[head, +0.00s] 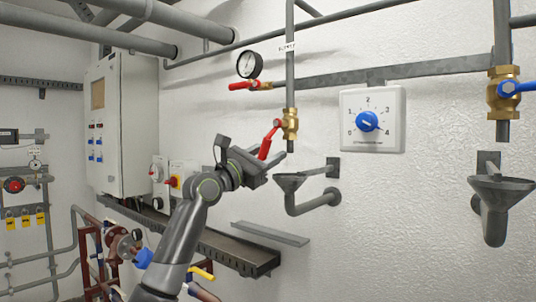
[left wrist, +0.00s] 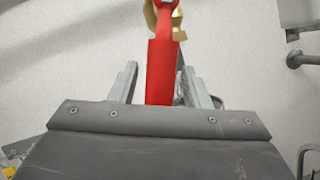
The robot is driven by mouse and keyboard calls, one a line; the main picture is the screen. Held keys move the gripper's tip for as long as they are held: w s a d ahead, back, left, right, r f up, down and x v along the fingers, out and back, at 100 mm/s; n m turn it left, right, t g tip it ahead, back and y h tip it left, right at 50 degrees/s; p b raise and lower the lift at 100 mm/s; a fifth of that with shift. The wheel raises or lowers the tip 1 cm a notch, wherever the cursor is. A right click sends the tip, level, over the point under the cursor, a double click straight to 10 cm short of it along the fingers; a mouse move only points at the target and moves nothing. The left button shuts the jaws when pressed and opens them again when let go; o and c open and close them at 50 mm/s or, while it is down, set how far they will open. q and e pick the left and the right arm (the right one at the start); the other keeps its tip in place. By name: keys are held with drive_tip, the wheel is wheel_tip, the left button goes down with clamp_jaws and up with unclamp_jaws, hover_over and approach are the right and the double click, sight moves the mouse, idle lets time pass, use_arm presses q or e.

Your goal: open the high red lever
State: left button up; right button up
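A red lever (head: 268,141) sits on a brass valve (head: 290,124) on the vertical grey pipe and slants down to the left. In the left wrist view the red lever (left wrist: 161,70) runs down between my fingers, and part of the brass valve (left wrist: 179,20) shows at the top. My left gripper (head: 272,164) is at the lever's lower end. Its fingers (left wrist: 159,72) stand apart on both sides of the lever, with a gap at the left finger and a narrower one at the right. Another red lever (head: 242,86) lies about level, higher up by the gauge. My right gripper is out of view.
A grey funnel drain (head: 291,183) is on the wall just right of my left gripper. A round gauge (head: 249,65) and a blue dial panel (head: 372,119) are above and to the right. A dark tray (head: 239,253) runs below.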

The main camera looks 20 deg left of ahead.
use_arm(q)
drive_tip(key=shift+s+a+f+b, duration=0.25)
drive_tip(key=shift+s+b, duration=0.1)
drive_tip(key=b+v, duration=0.8)
drive_tip(key=v, duration=0.8)
drive_tip(key=shift+s, duration=0.25)
